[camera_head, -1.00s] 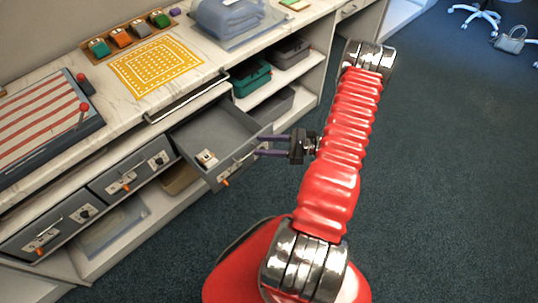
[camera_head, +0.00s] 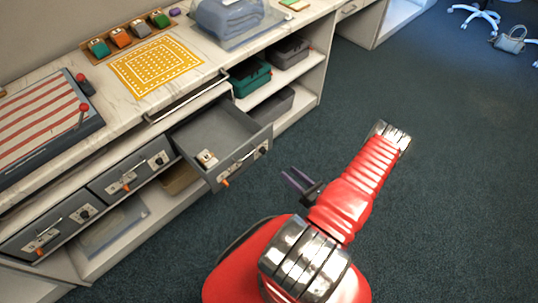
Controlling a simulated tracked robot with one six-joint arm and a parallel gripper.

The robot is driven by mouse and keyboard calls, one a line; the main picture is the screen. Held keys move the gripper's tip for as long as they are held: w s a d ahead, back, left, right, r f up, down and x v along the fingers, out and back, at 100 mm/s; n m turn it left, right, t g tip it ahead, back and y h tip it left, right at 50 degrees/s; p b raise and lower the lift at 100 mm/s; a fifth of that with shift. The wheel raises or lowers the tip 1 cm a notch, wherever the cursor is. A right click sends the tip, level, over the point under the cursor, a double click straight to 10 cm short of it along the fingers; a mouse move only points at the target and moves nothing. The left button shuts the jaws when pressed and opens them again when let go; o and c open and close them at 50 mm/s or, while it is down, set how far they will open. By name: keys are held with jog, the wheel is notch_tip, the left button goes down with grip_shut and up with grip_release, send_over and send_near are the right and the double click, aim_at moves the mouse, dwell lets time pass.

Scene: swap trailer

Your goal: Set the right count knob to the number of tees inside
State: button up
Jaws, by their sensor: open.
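The right drawer (camera_head: 215,128) of the row stands pulled out, its grey floor showing. One small white and tan item (camera_head: 207,158) lies inside near the front left; I cannot tell whether it is a tee. The drawer's front carries a bar handle (camera_head: 240,166), an orange-tipped part (camera_head: 225,183) at its left and a dark round knob (camera_head: 263,149) at its right. The number the knob points to is too small to read. My gripper (camera_head: 288,177) is open and empty, out over the floor to the right of and below the drawer front, apart from it.
Two closed drawers, a middle one (camera_head: 130,174) and a left one (camera_head: 50,229), have similar knobs and handles. The counter holds a striped board (camera_head: 40,120), a yellow grid mat (camera_head: 155,66) and a blue bin (camera_head: 228,18). Teal (camera_head: 249,77) and dark boxes sit on shelves.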

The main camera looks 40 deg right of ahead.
aim_at(265, 152)
jog(key=shift+w, duration=0.1)
jog(key=shift+w+a, duration=0.2)
jog(key=shift+w, duration=6.65)
